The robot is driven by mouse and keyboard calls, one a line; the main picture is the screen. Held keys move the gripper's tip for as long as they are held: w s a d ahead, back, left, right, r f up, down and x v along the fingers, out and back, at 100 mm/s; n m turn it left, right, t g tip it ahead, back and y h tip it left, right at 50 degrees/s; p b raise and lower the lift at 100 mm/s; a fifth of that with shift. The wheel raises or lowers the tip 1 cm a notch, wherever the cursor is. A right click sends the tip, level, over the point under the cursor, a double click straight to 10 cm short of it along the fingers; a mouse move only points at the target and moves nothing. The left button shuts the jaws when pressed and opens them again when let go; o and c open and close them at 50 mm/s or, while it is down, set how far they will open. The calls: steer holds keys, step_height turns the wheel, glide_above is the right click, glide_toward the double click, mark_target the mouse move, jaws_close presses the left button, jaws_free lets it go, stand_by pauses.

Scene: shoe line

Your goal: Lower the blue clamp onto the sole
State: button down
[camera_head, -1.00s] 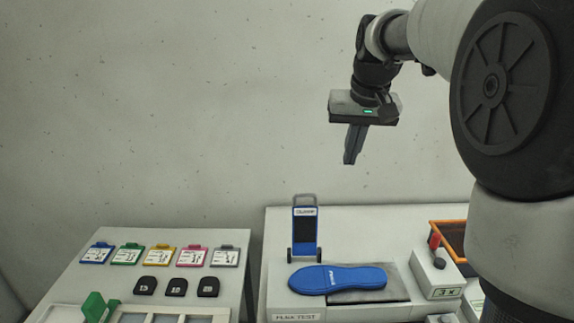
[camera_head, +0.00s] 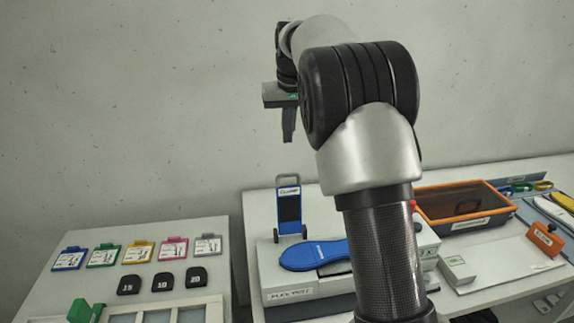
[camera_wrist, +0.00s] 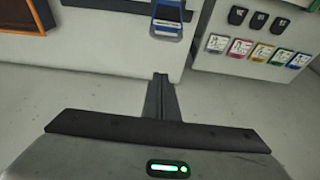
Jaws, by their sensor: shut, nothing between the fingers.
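The blue clamp (camera_head: 289,207) stands upright at the back of the flex test station (camera_head: 290,290), its grey handle at the top. The blue sole (camera_head: 315,254) lies flat on the station in front of the clamp, its right end hidden behind my arm. My gripper (camera_head: 288,138) is shut and empty, pointing down, well above the clamp and apart from it. In the wrist view, my gripper's closed fingers (camera_wrist: 160,80) point towards the clamp (camera_wrist: 168,18), which is cut by the top edge. The sole is not clearly visible there.
Left of the station is a table with coloured cards (camera_head: 139,250) and black numbered tags (camera_head: 162,283). On the right are an orange-rimmed bin (camera_head: 463,202) and a small white box (camera_head: 456,268). A gap separates the two tables.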

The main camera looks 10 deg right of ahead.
steer(key=shift+f, duration=0.15)
step_height(320, 180, down, 9)
steer(key=s, duration=0.1)
steer(key=shift+p, duration=0.4)
steer(key=shift+s+f+b, duration=0.1)
steer(key=shift+f+b, duration=0.1)
steer(key=shift+b, duration=0.25)
